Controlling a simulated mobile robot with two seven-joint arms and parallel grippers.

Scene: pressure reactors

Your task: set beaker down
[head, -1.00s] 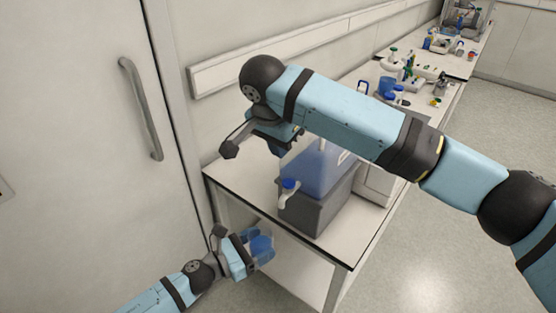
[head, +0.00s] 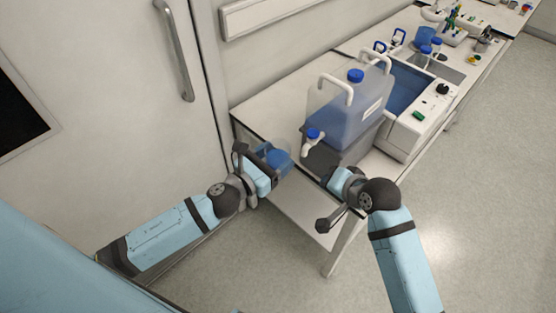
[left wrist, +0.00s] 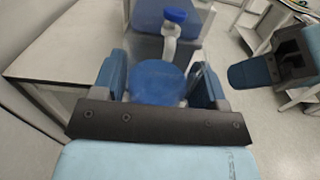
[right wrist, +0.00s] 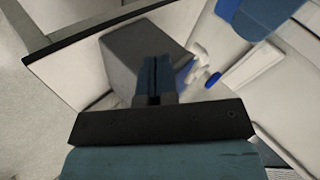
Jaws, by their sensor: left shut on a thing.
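The beaker (head: 279,160) with blue liquid is in my left gripper (head: 270,164), at the table's front edge, left of the white tap. In the left wrist view the beaker (left wrist: 157,82) sits between the two fingers, its blue contents seen from above. The gap between its base and the table cannot be judged. My right gripper (head: 338,182) is empty, in front of the grey stand. In the right wrist view its fingers (right wrist: 155,70) are together, with the stand behind them.
A carboy (head: 345,112) of blue liquid with a blue-capped tap (head: 313,137) stands on a grey stand (head: 330,160). A white bath device (head: 415,130) is to its right. The white table (head: 265,112) is bare left of the carboy. A door is further left.

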